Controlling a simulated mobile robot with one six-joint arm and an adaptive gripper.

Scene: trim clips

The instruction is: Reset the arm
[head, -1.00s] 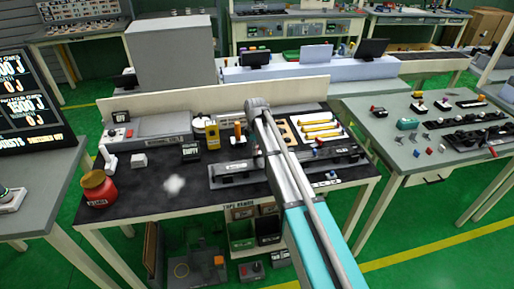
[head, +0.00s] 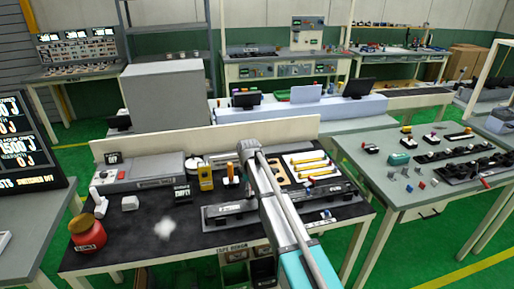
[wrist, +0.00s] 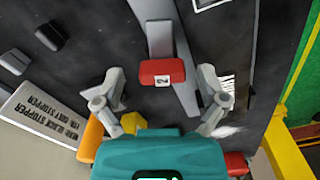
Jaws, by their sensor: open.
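My gripper (wrist: 161,75) shows in the wrist view with its two grey fingers spread wide apart. A red block marked 2 (wrist: 162,72) lies between and just beyond the fingertips, on a grey strip (wrist: 176,100); no finger touches it in the picture. In the head view my arm reaches over the black-topped workbench (head: 140,235); I cannot make out the gripper there.
The bench holds a red jar (head: 88,233), a yellow device (head: 205,178), a dark rail fixture (head: 232,215) and yellow-handled tools (head: 310,163). A second table (head: 400,210) with small parts stands right. A stopper sign (wrist: 45,112) shows in the wrist view.

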